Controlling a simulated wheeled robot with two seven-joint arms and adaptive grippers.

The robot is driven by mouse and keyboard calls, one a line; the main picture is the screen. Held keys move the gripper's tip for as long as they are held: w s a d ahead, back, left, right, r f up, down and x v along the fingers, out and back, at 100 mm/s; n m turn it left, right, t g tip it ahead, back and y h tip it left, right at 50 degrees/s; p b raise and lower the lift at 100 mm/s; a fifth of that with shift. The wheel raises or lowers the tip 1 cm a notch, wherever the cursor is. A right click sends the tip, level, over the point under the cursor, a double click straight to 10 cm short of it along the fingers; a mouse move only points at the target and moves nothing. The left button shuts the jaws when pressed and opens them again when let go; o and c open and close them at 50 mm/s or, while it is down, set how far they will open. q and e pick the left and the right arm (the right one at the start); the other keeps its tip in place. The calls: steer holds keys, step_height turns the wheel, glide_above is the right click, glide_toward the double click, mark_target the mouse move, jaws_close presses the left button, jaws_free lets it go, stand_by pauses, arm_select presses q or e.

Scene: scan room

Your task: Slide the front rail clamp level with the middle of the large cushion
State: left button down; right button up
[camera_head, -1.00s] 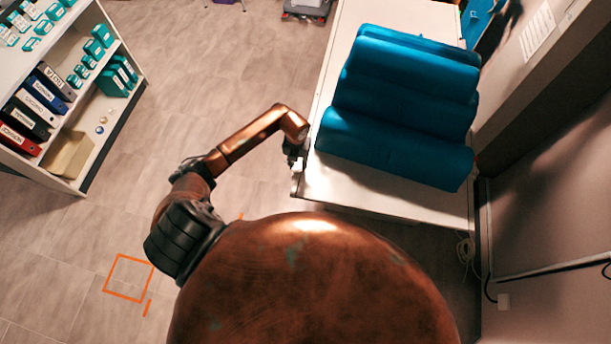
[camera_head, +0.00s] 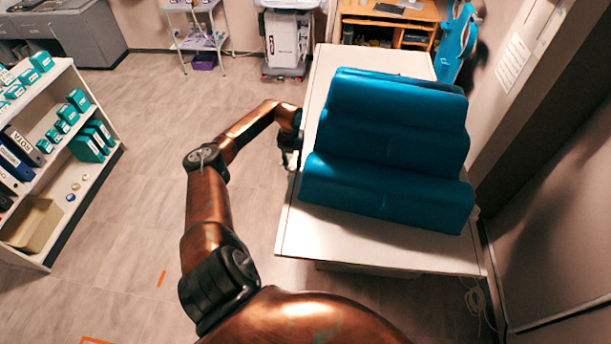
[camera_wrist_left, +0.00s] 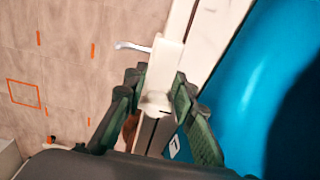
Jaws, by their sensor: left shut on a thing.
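Teal cushions lie together on the white table (camera_head: 340,242); I take the big block (camera_head: 390,150) as the large cushion. My left gripper (camera_head: 291,158) is at the table's left edge, beside the near part of the cushion block. In the left wrist view my left gripper (camera_wrist_left: 155,103) is shut on the white rail clamp (camera_wrist_left: 167,62), which sits on the rail (camera_wrist_left: 146,134) along the table side. A pale lever (camera_wrist_left: 131,45) sticks out from the clamp. The fingers hide part of the clamp. In the head view the clamp is not clear. My right gripper is not in view.
A shelf with binders and boxes (camera_head: 62,140) stands at the left. A white cart (camera_head: 287,42) and a wooden desk (camera_head: 390,22) stand beyond the table. A wall is close on the right. The floor left of the table is clear.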

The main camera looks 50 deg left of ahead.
arm_select(q)
steer(key=shift+w+a, duration=0.1)
steer(key=shift+w, duration=0.15)
steer(key=c, duration=1.6)
jaws_free()
step_height(320, 180, up, 12)
